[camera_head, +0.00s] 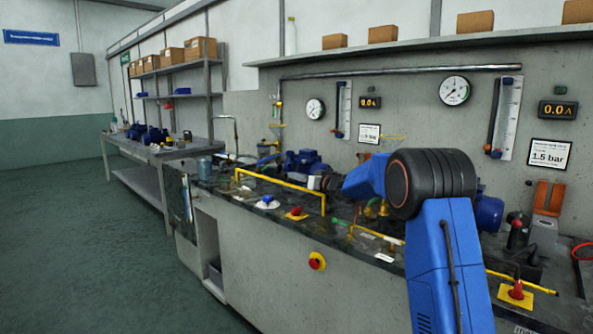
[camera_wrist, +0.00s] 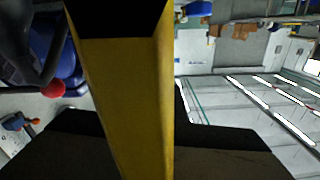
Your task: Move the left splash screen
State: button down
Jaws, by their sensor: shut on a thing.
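The left splash screen shows in the head view as a yellow frame (camera_head: 280,181) standing at the front edge of the bench, with a top bar and an upright at each end. Any clear pane in it cannot be made out. My gripper (camera_head: 318,183) is at the upper right corner of this frame, coming from the right. In the wrist view a yellow bar (camera_wrist: 125,100) of the frame runs between the two dark jaws of my gripper (camera_wrist: 130,145), which are shut on it. Whether the frame's feet touch the bench is too small to tell.
A blue pump (camera_head: 305,162) stands behind the frame. A blue knob (camera_head: 267,201) and a red button (camera_head: 296,213) sit in front of it. A red emergency stop (camera_head: 317,262) is on the bench front. Open floor (camera_head: 110,250) lies at left.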

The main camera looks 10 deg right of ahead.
jog(key=c, duration=1.8)
grip_release()
jog(key=shift+c, duration=0.2)
jog(key=shift+s, duration=0.1)
jog(key=v, duration=1.7)
jog(key=shift+d, duration=0.15)
